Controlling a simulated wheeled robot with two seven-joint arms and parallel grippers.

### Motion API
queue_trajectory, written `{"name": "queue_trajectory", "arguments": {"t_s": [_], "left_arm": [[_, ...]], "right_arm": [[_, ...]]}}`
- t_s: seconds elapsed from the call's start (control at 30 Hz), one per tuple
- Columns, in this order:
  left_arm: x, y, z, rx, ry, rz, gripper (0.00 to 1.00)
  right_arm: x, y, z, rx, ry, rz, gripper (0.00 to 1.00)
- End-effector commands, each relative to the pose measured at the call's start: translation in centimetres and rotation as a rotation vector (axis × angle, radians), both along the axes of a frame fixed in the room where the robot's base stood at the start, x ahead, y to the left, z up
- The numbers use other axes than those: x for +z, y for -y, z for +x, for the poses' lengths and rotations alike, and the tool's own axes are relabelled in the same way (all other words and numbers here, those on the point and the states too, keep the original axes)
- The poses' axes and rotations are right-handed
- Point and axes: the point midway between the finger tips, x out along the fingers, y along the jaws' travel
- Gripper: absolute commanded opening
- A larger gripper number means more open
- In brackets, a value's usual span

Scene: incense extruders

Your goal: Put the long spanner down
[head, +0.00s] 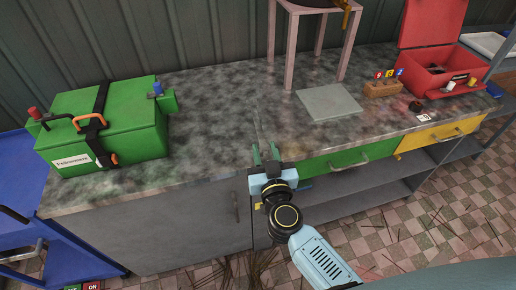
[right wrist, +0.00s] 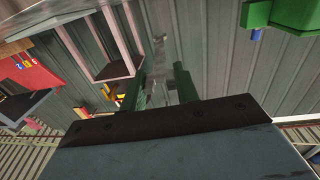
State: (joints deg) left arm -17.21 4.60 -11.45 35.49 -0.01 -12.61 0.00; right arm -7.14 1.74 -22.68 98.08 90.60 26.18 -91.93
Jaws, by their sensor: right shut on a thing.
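The long spanner (head: 257,128) is a thin grey tool that shows only as a sliver above my right gripper's fingertips in the head view. My right gripper (head: 265,153) is shut on it, at the front edge of the stone-topped workbench (head: 215,130). In the right wrist view the spanner (right wrist: 159,50) sticks out beyond the green fingers of the right gripper (right wrist: 158,84). The fingers hide the part they hold. I cannot tell whether the spanner touches the bench top. My left gripper is not in view.
A green machine (head: 105,125) stands at the bench's left end. A grey plate (head: 328,102), a pink stand (head: 290,50), a small wooden block with coloured tags (head: 382,89) and an open red box (head: 440,75) are to the right. The bench middle is clear.

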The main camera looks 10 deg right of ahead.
Motion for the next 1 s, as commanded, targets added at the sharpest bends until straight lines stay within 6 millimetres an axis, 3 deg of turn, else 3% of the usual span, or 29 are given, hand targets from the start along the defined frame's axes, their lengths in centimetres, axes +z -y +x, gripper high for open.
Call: {"name": "queue_trajectory", "arguments": {"t_s": [0.27, 0.87, 1.0], "left_arm": [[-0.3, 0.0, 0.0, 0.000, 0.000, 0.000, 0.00], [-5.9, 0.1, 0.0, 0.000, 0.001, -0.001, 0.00], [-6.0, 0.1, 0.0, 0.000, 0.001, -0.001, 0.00]], "right_arm": [[-0.2, 0.0, 0.0, 0.000, 0.002, 0.000, 0.05], [-7.9, 0.0, 0.0, 0.001, 0.000, -0.002, 0.05], [-9.4, 0.0, 0.0, 0.000, 0.000, -0.004, 0.05]]}}
